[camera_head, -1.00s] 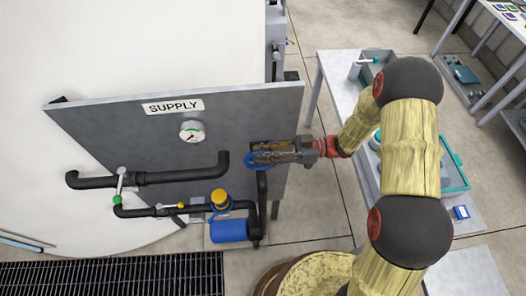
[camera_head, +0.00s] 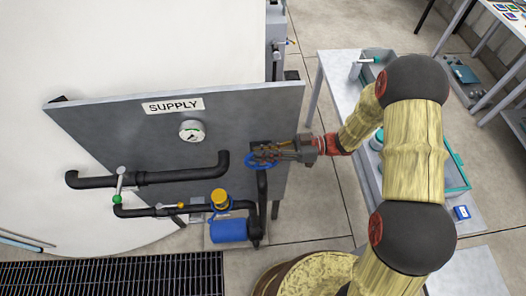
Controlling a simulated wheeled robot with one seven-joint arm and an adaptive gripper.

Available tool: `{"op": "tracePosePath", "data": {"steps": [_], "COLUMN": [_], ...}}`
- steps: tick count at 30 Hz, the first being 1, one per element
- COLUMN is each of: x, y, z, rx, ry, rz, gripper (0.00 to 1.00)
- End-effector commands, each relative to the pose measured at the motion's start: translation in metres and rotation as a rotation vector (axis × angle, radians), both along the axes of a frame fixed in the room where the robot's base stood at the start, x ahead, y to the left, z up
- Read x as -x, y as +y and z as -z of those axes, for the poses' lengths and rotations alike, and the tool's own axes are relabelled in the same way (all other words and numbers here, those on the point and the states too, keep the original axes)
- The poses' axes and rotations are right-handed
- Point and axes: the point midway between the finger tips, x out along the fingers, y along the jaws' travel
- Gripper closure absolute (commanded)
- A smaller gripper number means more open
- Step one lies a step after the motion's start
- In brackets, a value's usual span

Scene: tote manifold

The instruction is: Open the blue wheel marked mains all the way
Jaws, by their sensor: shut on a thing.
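The blue wheel (camera_head: 253,164) is mounted on the black pipe at the right side of the grey SUPPLY panel (camera_head: 110,120). My gripper (camera_head: 270,154) reaches in from the right and is shut on the wheel's rim. The fingers cover part of the wheel. The mains marking cannot be read in this view.
A pressure gauge (camera_head: 192,131) sits on the panel. A workbench (camera_head: 340,85) stands to the right; a floor grate (camera_head: 120,277) lies in front.

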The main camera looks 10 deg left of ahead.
Motion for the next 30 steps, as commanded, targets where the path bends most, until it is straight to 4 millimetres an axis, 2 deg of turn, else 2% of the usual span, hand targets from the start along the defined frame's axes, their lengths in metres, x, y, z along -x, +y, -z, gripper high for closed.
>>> {"op": "tracePosePath", "data": {"steps": [21, 30], "x": [0.007, 0.009], "y": [0.027, 0.033], "z": [0.008, 0.013], "rx": [0.521, 0.687], "ry": [-0.133, -0.168], "rz": [-0.003, -0.003], "gripper": [1.00, 1.00]}}
